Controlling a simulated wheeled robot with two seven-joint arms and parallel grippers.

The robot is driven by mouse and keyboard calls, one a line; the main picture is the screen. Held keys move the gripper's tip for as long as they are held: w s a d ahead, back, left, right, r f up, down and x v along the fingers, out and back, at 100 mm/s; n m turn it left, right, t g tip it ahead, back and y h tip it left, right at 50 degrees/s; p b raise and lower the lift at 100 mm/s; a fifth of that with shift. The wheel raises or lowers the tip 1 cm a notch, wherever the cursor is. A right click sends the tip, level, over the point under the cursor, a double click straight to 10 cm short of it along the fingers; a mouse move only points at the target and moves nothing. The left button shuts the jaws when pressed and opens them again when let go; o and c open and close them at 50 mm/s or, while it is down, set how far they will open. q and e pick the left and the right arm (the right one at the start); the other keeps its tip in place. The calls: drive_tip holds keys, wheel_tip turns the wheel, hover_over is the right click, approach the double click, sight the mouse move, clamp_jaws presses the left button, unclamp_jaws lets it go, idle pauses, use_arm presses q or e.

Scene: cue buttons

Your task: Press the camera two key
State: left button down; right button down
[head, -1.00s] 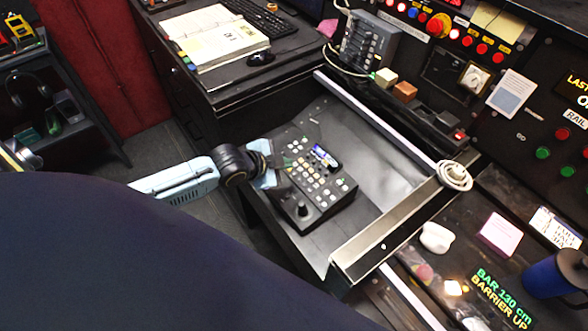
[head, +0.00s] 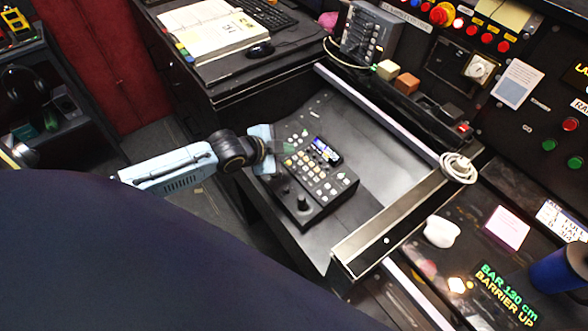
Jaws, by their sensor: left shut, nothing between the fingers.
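A black camera control panel (head: 318,201) lies in the open drawer, with rows of small pale keys (head: 318,180), a small lit display (head: 326,151) and a joystick (head: 303,203). The labels on the keys are too small to read, so I cannot tell which is camera two. My left gripper (head: 283,149) is shut and empty. It reaches in from the left over the panel's upper left part and hides some keys there. I cannot tell whether its tips touch a key. My right gripper is not in view.
The drawer (head: 395,225) has a raised metal front edge and bare floor right of the panel. A coiled white cable (head: 458,168) hangs at the drawer's right corner. A blue mug (head: 556,270) stands far right.

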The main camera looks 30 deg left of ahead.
sight(294, 168)
use_arm(q)
drive_tip(key=f+b, duration=0.4)
drive_tip(key=f, duration=0.1)
drive_tip(key=shift+w+d+f, duration=0.15)
drive_tip(key=shift+w+f, duration=0.1)
drive_tip(key=shift+w, duration=0.1)
drive_tip(key=shift+f+b, duration=0.35)
drive_tip(key=shift+b, duration=0.1)
drive_tip(key=shift+w+f, duration=0.1)
drive_tip(key=shift+f, duration=0.05)
idle(1.2)
drive_tip(key=shift+f, duration=0.25)
drive_tip(key=shift+f, duration=0.35)
idle(0.5)
drive_tip(key=shift+r, duration=0.1)
drive_tip(key=shift+r+p, duration=0.65)
drive_tip(key=shift+p, duration=0.1)
drive_tip(key=shift+r, duration=0.1)
